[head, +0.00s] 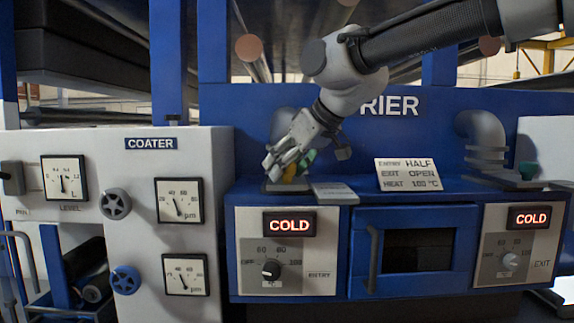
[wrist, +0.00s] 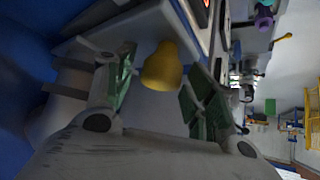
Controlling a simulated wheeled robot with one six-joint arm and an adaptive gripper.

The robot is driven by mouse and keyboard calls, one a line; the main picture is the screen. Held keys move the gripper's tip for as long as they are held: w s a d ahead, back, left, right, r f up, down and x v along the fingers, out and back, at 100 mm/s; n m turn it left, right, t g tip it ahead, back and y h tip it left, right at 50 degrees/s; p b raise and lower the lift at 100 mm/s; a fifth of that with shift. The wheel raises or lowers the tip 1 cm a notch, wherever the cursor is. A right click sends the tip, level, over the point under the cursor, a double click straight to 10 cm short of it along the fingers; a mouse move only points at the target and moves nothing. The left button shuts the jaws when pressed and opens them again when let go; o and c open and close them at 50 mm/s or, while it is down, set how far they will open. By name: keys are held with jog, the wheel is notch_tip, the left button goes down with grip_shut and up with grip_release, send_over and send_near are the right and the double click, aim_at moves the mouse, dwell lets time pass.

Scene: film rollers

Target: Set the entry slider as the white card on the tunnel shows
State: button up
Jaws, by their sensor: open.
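The white card (head: 407,174) stands on the blue tunnel's top and reads ENTRY HALF, EXIT OPEN, HEAT 100 °C. A yellow knob (head: 289,173) is at the tunnel's left, entry end, on a grey plate (head: 280,187). My gripper (head: 287,166) reaches down over this knob from the upper right and hides part of it. In the wrist view the yellow knob (wrist: 160,68) lies between my two open green-padded fingers (wrist: 160,88). It is close to the left finger, with a gap to the right one; I cannot tell if it touches. The slider's exact position is unclear.
A small lettered plate (head: 333,192) lies right of the knob, its text too small to read. The entry dial (head: 271,269) and exit dial (head: 510,260) sit below, under COLD displays. The coater (head: 150,185) stands left.

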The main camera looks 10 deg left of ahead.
grip_shut()
jog(key=shift+s+d, duration=0.2)
jog(key=shift+s, duration=0.8)
jog(key=shift+s+d, duration=0.15)
jog(key=shift+s, duration=0.85)
grip_release()
jog(key=v, duration=1.2)
